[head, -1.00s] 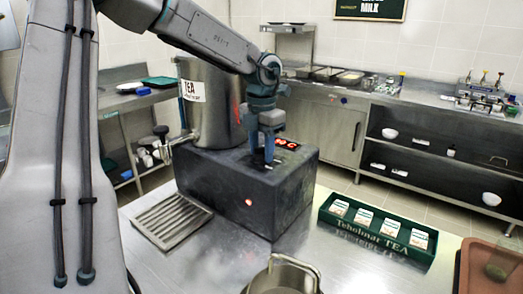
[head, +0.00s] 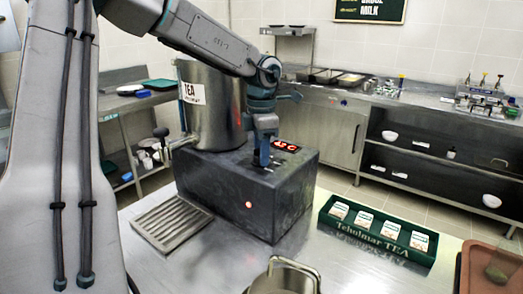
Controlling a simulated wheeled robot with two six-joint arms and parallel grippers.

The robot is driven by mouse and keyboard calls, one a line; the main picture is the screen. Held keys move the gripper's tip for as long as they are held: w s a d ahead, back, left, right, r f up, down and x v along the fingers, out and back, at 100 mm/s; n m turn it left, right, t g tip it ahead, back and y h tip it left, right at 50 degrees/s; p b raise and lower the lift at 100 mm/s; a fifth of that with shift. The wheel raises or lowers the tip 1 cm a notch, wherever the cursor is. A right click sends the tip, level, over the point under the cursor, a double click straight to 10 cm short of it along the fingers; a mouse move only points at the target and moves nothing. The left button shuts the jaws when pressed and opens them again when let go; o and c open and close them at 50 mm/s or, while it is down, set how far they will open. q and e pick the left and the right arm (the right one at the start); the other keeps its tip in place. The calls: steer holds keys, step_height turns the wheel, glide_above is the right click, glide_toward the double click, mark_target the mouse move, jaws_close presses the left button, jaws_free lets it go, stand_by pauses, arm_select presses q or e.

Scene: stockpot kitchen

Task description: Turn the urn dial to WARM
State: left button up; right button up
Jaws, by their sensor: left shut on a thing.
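The tea urn (head: 212,118) is a steel cylinder with a TEA label, standing on a dark box-shaped base (head: 225,187). A red lit display (head: 287,146) is on top of the base; its reading is too small to tell surely. My left gripper (head: 263,162) points down onto the top of the base, just left of the display. It is shut on the urn dial, which the fingers almost wholly hide. The dial's marks and pointer cannot be read. My right gripper is not in view.
A slatted drip tray (head: 172,218) lies left of the base, below the urn's tap (head: 165,142). A green box of tea packets (head: 376,232) stands to the right. A steel pot (head: 282,277) is at the near edge. A brown tray (head: 490,270) is at right.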

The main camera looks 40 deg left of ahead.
arm_select(q)
steer(key=o, duration=1)
steer(key=shift+r, duration=0.6)
step_height(320, 180, up, 2)
steer(key=shift+r+p, duration=0.25)
steer(key=shift+p, duration=0.05)
step_height(320, 180, up, 4)
steer(key=p, duration=0.3)
steer(key=shift+f, duration=0.25)
steer(key=shift+r+p, duration=1.85)
steer(key=shift+p, duration=0.05)
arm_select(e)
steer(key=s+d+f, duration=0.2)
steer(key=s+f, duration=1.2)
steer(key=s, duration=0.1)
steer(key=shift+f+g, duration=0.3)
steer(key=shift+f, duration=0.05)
arm_select(q)
steer(key=shift+s+f, duration=0.1)
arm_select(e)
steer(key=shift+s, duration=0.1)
